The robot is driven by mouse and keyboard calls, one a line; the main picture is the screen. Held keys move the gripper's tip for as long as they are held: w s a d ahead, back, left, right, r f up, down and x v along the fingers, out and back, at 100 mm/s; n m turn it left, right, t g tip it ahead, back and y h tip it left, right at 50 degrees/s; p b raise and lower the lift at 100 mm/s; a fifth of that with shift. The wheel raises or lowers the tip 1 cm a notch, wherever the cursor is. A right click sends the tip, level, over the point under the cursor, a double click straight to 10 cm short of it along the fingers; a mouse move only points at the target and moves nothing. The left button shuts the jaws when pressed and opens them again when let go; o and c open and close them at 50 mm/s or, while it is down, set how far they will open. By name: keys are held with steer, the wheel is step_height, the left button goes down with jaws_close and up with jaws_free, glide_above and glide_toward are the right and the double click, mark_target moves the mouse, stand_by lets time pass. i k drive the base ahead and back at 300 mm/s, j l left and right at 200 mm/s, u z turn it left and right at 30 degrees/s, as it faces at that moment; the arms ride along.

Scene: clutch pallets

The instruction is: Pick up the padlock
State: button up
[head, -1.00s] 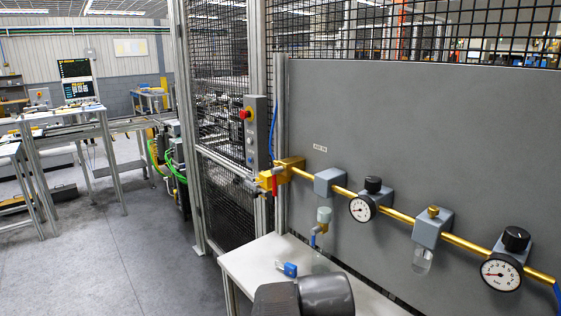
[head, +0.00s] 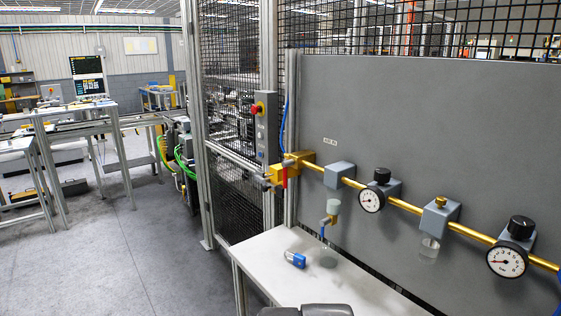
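The padlock (head: 295,259) is blue with a pale shackle. My gripper does not show in the head view. Only dark grey rounded parts of my own arm show at the bottom edge, in front of the table.
A grey panel (head: 440,130) rises behind the table, carrying a brass pipe (head: 407,207) with gauges and knobs. A mesh fence (head: 228,110) stands to the left. The floor (head: 120,250) left of the table is open. Workbenches stand farther back left.

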mark_target(299, 261)
steer(key=k+j, duration=0.15)
steer(key=i+l+u, duration=0.2)
steer(key=i+u, duration=0.15)
steer(key=i+l+u, duration=0.55)
steer(key=u, duration=0.2)
steer(key=l, duration=0.1)
